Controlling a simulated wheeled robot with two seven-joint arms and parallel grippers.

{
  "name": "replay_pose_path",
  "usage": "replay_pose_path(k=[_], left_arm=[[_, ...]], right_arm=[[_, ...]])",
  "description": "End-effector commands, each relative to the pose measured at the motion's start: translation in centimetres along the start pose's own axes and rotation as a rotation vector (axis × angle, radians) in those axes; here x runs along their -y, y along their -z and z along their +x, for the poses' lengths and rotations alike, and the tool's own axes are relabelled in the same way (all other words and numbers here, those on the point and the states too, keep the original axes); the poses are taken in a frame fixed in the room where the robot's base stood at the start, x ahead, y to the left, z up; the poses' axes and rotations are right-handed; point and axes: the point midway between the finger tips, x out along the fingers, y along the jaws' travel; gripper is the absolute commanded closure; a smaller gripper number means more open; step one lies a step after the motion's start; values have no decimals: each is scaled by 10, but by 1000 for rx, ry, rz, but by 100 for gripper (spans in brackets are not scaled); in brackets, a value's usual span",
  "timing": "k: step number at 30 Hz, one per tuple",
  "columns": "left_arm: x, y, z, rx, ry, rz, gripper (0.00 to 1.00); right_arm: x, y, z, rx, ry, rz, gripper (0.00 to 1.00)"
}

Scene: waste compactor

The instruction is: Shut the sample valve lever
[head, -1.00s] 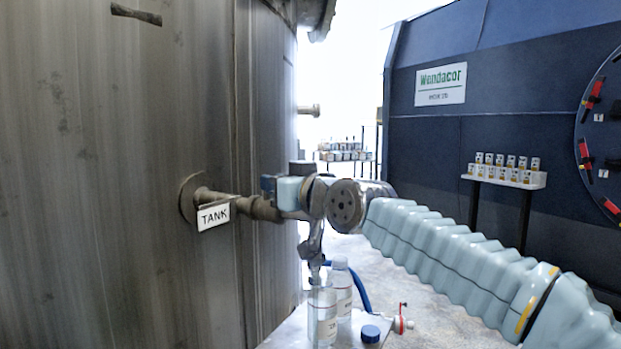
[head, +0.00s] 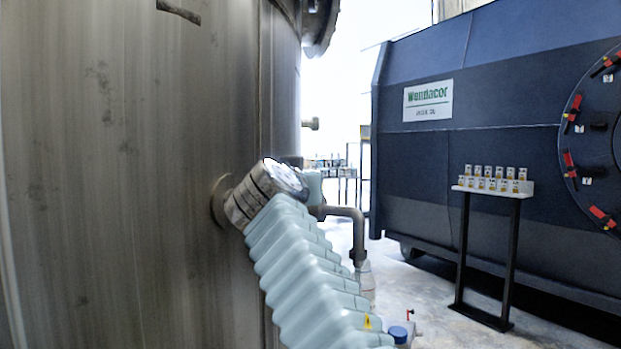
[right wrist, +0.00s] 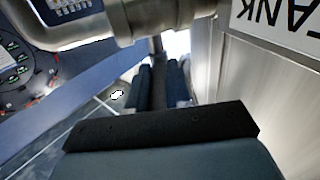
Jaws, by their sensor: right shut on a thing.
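My right gripper (right wrist: 160,85) shows in the right wrist view with its two blue-black fingers shut on a dark, narrow bar, the sample valve lever (right wrist: 158,90). The lever extends from below the grey valve pipe (right wrist: 158,20), which crosses the top of that view. In the head view my right wrist and sleeved arm hide the gripper, the lever and most of the valve. The outlet pipe (head: 345,213) comes out to the right of my wrist and bends down to a spout above a clear bottle (head: 367,285). My left gripper is not in view.
The large metal tank (head: 120,180) fills the left, close beside my right wrist. Its TANK sign (right wrist: 280,22) shows in the right wrist view. A blue cap (head: 398,333) is at the lower middle. A blue compactor (head: 480,130) and a small sample stand (head: 495,187) are at the right.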

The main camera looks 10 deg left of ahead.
Motion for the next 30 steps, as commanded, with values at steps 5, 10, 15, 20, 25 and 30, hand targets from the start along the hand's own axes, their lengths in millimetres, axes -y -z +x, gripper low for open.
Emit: replay_pose_path(k=[5,10,15,20,25,30], left_arm=[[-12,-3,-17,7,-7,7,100],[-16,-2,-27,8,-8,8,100],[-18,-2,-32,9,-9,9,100],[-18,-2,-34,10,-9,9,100],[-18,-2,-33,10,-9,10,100],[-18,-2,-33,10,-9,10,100]], right_arm=[[4,2,0,4,-123,-4,100],[4,1,1,6,-206,-2,100],[4,0,1,6,-255,0,100],[3,-2,2,8,-276,-1,100],[3,-3,2,8,-281,0,100],[3,-3,2,8,-281,0,100]])
